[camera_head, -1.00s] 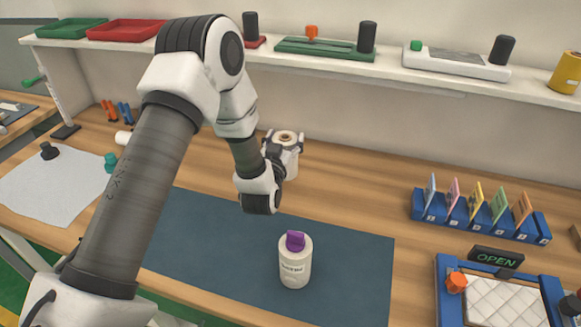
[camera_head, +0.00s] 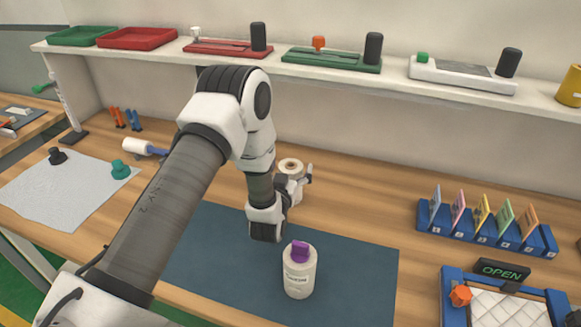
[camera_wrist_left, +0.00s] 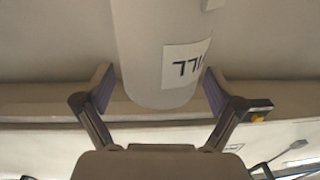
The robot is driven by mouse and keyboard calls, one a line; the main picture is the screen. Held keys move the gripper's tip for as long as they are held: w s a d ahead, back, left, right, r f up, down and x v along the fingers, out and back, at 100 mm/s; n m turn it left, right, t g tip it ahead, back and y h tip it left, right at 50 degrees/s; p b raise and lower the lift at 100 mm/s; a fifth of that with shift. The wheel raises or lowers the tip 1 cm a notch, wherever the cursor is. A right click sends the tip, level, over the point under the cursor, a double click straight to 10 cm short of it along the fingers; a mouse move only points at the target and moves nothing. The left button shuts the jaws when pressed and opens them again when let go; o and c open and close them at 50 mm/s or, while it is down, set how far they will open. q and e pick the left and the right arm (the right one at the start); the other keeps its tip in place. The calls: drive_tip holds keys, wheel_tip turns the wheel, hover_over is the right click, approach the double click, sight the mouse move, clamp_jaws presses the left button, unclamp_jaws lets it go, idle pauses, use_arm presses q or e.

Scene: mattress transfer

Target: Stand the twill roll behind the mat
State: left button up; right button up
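The twill roll (camera_head: 291,168) is a white cylinder with a tan core in its top. It stands upright on the bench behind the dark blue mat (camera_head: 350,265), its lower part partly hidden by my arm. The left wrist view shows the roll (camera_wrist_left: 160,50) with part of a label. My left gripper (camera_head: 306,180) is at the roll in the head view. In the wrist view its spread fingers (camera_wrist_left: 158,85) flank the roll with narrow gaps; contact at the tips cannot be told. My right gripper is out of view.
A white bottle (camera_head: 299,272) with a purple cap stands on the mat. A blue card rack (camera_head: 480,238) and an OPEN sign (camera_head: 502,270) are at the right. A grey cloth (camera_head: 65,190) lies left. A shelf (camera_head: 395,80) runs above the back.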

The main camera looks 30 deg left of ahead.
use_arm(q)
drive_tip(key=shift+r, duration=0.3)
drive_tip(key=b+v, duration=0.3)
drive_tip(key=v, duration=0.9)
